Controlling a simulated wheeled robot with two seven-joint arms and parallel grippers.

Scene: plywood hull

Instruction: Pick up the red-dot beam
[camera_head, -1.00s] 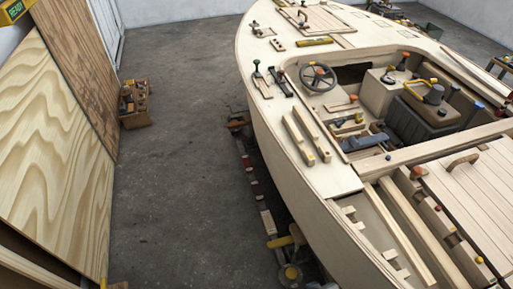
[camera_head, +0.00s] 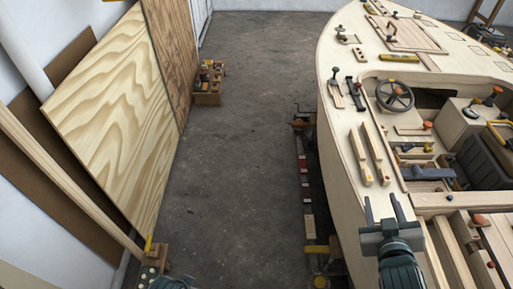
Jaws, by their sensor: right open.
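Two short pale wooden beams lie side by side on the boat's side deck, a left beam (camera_head: 360,157) and a right beam (camera_head: 375,153). Each has a small coloured mark at its near end; the marks are too small for me to tell which is the red dot. My right gripper (camera_head: 383,209) is open and empty, its two fingers pointing away from me. In the picture it is just below the near ends of the beams, apart from them. My left gripper is not in view; a bit of my left arm may show at the bottom edge.
The plywood hull (camera_head: 345,185) fills the right, with a steering wheel (camera_head: 394,96), tools and a dark grey box (camera_head: 484,160) in the cockpit. Plywood sheets (camera_head: 120,110) lean at the left.

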